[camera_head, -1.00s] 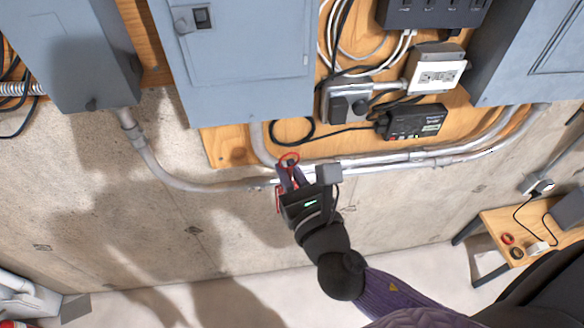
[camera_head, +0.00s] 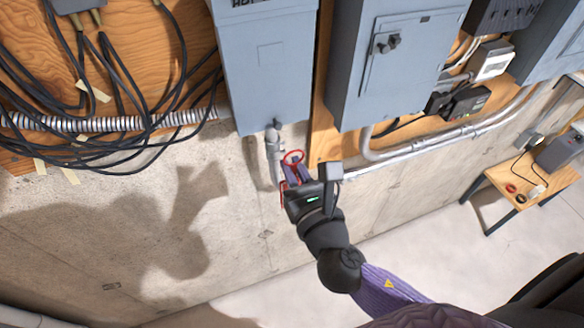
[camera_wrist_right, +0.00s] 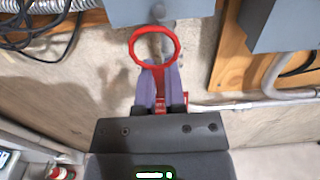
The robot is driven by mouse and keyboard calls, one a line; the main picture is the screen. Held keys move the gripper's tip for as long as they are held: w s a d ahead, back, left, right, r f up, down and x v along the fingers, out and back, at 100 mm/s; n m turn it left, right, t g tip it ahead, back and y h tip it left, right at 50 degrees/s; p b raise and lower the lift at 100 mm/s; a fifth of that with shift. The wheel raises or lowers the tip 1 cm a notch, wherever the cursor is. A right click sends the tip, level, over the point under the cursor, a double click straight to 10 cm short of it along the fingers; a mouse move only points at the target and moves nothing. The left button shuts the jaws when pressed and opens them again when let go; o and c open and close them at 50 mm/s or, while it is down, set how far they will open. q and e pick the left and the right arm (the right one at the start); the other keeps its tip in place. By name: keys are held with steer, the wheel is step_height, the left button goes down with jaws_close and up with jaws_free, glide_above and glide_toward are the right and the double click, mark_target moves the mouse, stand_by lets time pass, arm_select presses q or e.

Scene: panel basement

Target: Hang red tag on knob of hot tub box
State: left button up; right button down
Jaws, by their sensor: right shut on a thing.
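My right gripper (camera_head: 293,172) is shut on the red tag, below the bottom edge of a grey box (camera_head: 270,75) in the head view. The tag's red ring (camera_head: 293,157) stands out past the fingertips. The right wrist view shows the ring (camera_wrist_right: 131,45) upright and empty, with red tag body between the purple fingers. The box has a partly cut-off label at its top edge. The ring appears apart from the box. My left gripper is not in view.
A vertical conduit (camera_head: 272,150) drops from the box's bottom, close to the ring. Black cables (camera_head: 120,130) and a ribbed conduit hang at left. Another grey panel (camera_head: 400,75) with a switch is at right. A small wooden table (camera_head: 525,185) stands far right. Bare concrete lies below.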

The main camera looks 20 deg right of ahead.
steer(key=shift+w+d, duration=0.15)
steer(key=shift+w, duration=0.45)
steer(key=shift+w+f, duration=0.15)
steer(key=shift+w, duration=0.75)
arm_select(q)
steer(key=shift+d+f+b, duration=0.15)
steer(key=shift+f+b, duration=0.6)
arm_select(e)
steer(key=shift+w+a+f, duration=0.1)
steer(key=shift+w+f, duration=0.05)
steer(key=shift+w, duration=0.85)
steer(key=shift+w+a+f, duration=0.1)
steer(key=shift+w+f, duration=0.05)
steer(key=shift+w, duration=0.8)
steer(key=shift+w+f, duration=0.15)
steer(key=shift+w, duration=0.85)
steer(key=c, duration=0.6)
jaws_free()
steer(key=shift+c, duration=0.2)
